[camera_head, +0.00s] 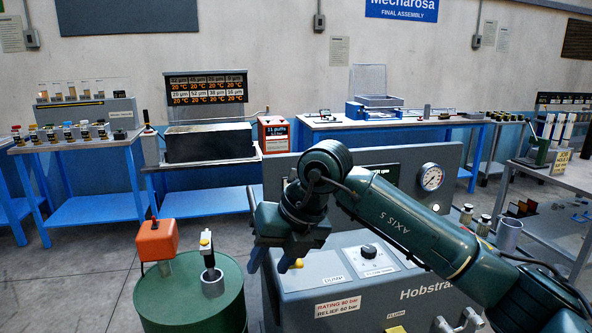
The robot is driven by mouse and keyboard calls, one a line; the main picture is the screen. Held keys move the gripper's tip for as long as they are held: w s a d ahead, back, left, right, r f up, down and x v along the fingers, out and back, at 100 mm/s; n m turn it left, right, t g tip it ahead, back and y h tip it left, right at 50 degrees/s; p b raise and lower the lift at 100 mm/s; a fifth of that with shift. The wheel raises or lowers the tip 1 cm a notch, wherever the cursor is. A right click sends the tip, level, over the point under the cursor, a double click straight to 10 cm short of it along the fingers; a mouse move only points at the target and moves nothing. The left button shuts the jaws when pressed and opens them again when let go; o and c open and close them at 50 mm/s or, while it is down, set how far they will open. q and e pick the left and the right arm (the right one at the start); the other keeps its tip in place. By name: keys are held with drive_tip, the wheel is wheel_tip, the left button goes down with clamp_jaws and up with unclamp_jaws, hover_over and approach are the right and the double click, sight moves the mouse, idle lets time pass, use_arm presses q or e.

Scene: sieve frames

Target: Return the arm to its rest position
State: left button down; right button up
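My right arm reaches in from the right, a dark green arm marked AXIS 5, bent at the wrist. Its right gripper (273,259) points down in front of the left side of the grey Hobstra machine (430,292). The two fingers stand apart, and I see nothing held between them. The arm hides part of the machine's panel and top. My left gripper is not in view.
A green drum (190,300) stands left of the gripper, with an orange-headed device (157,241) and a small black-handled fitting (208,262) on top. A pressure gauge (430,177) sits on the machine's panel. Blue-framed benches line the wall; the left floor is clear.

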drive_tip(key=s+a+m+g+y+p, duration=0.1)
drive_tip(key=s+a+g+y, duration=0.4)
drive_tip(key=s+a+y, duration=0.45)
drive_tip(key=w+d+f+m+t+h, duration=0.1)
drive_tip(key=d+f+m+t, duration=0.3)
drive_tip(key=d+m+t, duration=0.4)
drive_tip(key=w+d+f+m+t+h+p, duration=0.1)
drive_tip(key=d+f+m+t, duration=0.4)
drive_tip(key=m, duration=0.6)
drive_tip(key=w+d+f+m+t+h, duration=0.1)
drive_tip(key=d+f+m+t, duration=0.1)
drive_tip(key=d+m+t, duration=0.5)
drive_tip(key=s+d+f+m+g+h, duration=0.3)
drive_tip(key=s+d+f+m+h, duration=0.1)
drive_tip(key=s+f, duration=0.3)
drive_tip(key=s+d+f+m+g+h+p, duration=0.1)
drive_tip(key=s+d+f+m+g+h, duration=0.2)
drive_tip(key=f, duration=0.9)
drive_tip(key=s+m+h, duration=0.1)
drive_tip(key=s+m, duration=0.2)
drive_tip(key=s, duration=0.1)
drive_tip(key=shift+d, duration=0.4)
drive_tip(key=shift+s, duration=0.1)
